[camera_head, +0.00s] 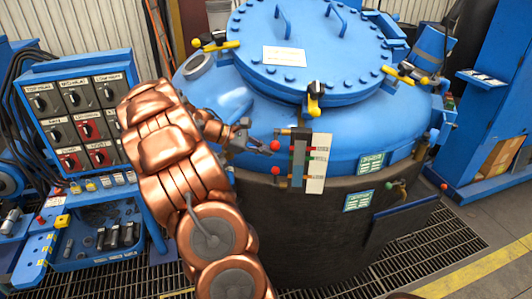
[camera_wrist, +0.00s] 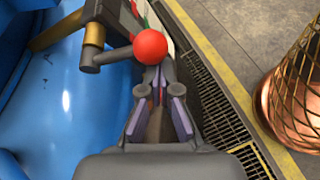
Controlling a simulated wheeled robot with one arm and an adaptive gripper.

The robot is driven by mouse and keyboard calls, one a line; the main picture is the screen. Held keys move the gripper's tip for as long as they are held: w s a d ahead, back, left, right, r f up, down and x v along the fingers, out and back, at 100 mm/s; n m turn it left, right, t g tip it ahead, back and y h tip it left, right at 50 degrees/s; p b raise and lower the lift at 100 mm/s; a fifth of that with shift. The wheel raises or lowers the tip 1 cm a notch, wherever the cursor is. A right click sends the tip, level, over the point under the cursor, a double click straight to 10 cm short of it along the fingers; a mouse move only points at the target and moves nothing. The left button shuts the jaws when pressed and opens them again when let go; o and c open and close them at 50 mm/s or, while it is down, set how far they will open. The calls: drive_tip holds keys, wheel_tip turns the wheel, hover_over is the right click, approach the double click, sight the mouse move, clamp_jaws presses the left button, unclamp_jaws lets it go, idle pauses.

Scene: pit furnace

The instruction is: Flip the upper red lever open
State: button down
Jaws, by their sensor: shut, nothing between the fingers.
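The upper red lever (camera_head: 275,145) has a round red knob and sits on the left side of a gauge block on the blue furnace. A lower red knob (camera_head: 275,171) is just below it. In the wrist view one red knob (camera_wrist: 150,46) on a short grey arm shows large, just beyond my fingertips; it appears to be the upper one. My gripper (camera_head: 267,149) is shut and empty, its tips close to the upper knob from the left. In the wrist view my gripper (camera_wrist: 159,92) points toward the knob. I cannot tell whether they touch.
The gauge block carries a white plate (camera_head: 317,163) with coloured marks. The round bolted lid (camera_head: 310,50) with yellow-handled clamps is above. A control panel (camera_head: 75,115) with several knobs stands at left. Floor grating (camera_head: 430,250) runs along the furnace base.

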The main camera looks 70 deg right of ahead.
drive_tip(key=shift+r, duration=0.55)
drive_tip(key=shift+w+r, duration=0.1)
idle(0.3)
